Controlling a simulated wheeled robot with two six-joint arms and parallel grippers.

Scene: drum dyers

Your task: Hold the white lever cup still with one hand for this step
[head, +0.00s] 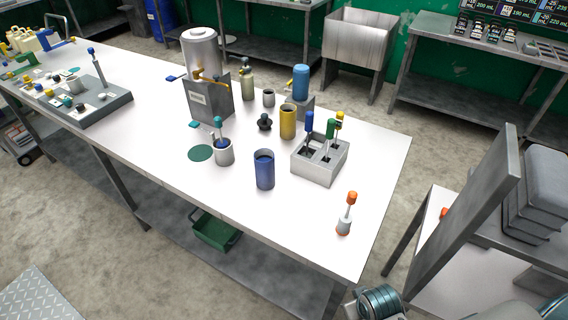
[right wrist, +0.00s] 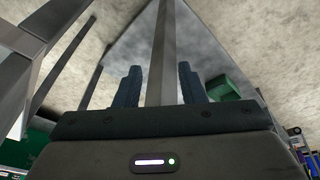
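My left gripper is in neither view.
A blue cup (head: 264,170), a yellow cup (head: 288,122) and a grey holder with colored-handled tools (head: 319,165) stand to the right. An orange-topped tool (head: 346,215) stands nearer the edge. A metal drum dispenser (head: 206,90) is behind. The front table strip is mostly clear.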

